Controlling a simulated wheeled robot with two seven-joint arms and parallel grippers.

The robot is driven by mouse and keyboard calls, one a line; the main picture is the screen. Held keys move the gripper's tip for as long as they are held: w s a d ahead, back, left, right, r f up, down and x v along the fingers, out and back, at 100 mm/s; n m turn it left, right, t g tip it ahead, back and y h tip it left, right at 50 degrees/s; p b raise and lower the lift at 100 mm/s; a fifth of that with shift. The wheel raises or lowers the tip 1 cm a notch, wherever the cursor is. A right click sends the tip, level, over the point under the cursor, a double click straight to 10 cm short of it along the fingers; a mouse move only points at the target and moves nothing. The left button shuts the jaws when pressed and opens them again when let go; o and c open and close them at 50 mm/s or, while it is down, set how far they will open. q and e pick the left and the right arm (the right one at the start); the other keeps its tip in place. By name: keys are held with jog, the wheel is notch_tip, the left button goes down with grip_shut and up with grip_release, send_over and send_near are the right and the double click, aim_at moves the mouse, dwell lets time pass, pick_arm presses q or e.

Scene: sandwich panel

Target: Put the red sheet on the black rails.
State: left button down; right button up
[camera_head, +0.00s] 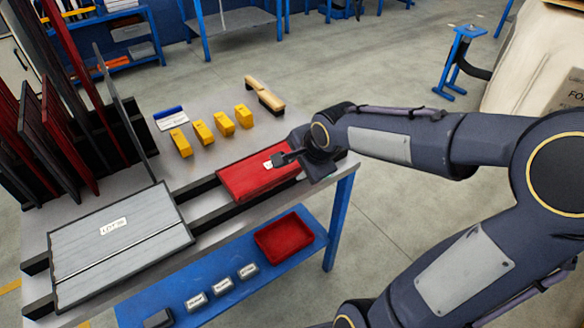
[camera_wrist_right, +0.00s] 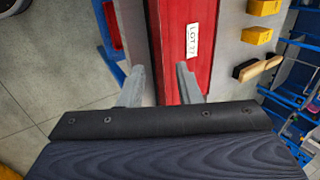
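The red sheet (camera_head: 240,182) lies flat across the two black rails (camera_head: 207,220) at the right part of the bench. It has a small white label. My right gripper (camera_head: 283,160) is just at its right end, partly hiding that end. In the right wrist view, the red sheet (camera_wrist_right: 180,45) runs away from me with its label near the right edge. The two fingers of my right gripper (camera_wrist_right: 162,85) are apart, one over the red surface and one beside its left edge. I see nothing held between them. My left gripper is out of view.
A grey panel (camera_head: 125,232) lies across the rails further left. Behind are several yellow blocks (camera_head: 202,132) and a brush (camera_head: 265,94). A rack of upright panels (camera_head: 80,120) stands at the left. A red tray (camera_head: 284,238) sits on the blue lower shelf.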

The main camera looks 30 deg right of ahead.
jog(key=s+a+r+n+y, duration=0.1)
jog(key=s+a+n, duration=0.2)
jog(key=s+n, duration=0.4)
jog(key=s+a+n+y, duration=0.2)
jog(key=s+a+n, duration=0.2)
jog(key=s+n, duration=0.4)
jog(key=s, duration=0.3)
jog(key=shift+s+a+r, duration=0.25)
jog(key=shift+a+r, duration=0.05)
jog(key=shift+r, duration=0.05)
jog(key=shift+r+p, duration=0.1)
jog(key=shift+p, duration=0.25)
notch_tip(320, 180, up, 8)
jog(key=p, duration=0.8)
jog(key=shift+r, duration=0.2)
